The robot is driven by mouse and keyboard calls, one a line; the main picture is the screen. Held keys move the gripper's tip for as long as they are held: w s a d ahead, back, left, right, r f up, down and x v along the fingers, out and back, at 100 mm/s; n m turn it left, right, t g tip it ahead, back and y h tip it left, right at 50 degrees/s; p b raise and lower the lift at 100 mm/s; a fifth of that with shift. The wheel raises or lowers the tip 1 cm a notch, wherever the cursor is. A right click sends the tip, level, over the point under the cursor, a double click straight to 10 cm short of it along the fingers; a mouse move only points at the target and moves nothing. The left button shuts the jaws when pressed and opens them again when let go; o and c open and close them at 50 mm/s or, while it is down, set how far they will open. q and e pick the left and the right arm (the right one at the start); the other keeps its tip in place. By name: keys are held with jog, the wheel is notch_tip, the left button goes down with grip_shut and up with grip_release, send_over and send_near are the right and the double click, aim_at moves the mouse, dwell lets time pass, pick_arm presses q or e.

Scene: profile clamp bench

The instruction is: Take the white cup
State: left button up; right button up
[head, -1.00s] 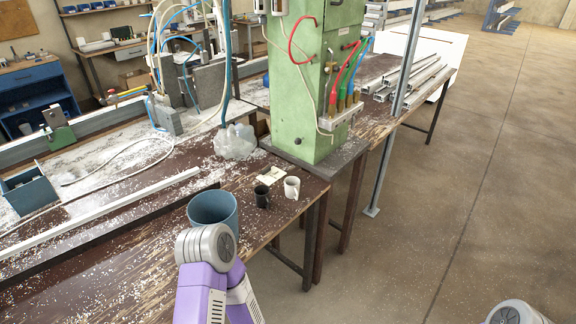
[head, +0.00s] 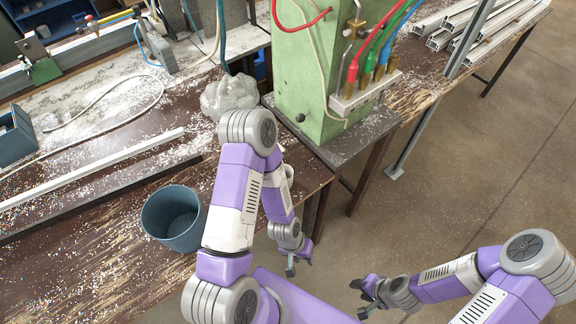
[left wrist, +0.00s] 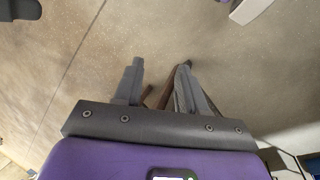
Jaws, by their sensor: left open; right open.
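The white cup (head: 289,173) stands on the brown bench near its front right corner. It shows only in part in the head view, beside my left forearm, which covers the rest. My left gripper (head: 299,266) is below the cup in the picture, beyond the bench edge, with floor behind it. It is open and empty; its two spread fingers show in the left wrist view (left wrist: 160,82), with no cup between them. My right gripper (head: 358,298) is open and empty over the floor, to the right of the left one.
A blue-grey bin (head: 174,218) stands on the bench left of my left arm. The green machine (head: 310,75) rises behind the cup. A clear plastic lump (head: 228,97) lies left of it. The black cup is hidden. Floor at right is free.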

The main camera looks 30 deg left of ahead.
pick_arm(q)
jog(key=w+a+r+y+p, duration=0.15)
jog(key=a+r+p, duration=0.25)
jog(key=r+p, duration=0.45)
jog(key=w+a+r+y+p, duration=0.1)
jog(key=w+a+r+p, duration=0.2)
jog(key=r+p, duration=0.55)
jog(key=w+a+r+b, duration=0.1)
jog(key=w+r, duration=0.1)
jog(key=w+a+r+n+y+b, duration=0.1)
jog(key=w+a+r, duration=0.1)
jog(key=w+a+r+n+b, duration=0.1)
jog(key=w+a+r, duration=0.1)
jog(key=shift+w+r, duration=0.25)
jog(key=f, duration=0.4)
jog(key=f+b, duration=0.1)
jog(key=f, duration=0.2)
jog(key=shift+s, duration=0.35)
grip_shut()
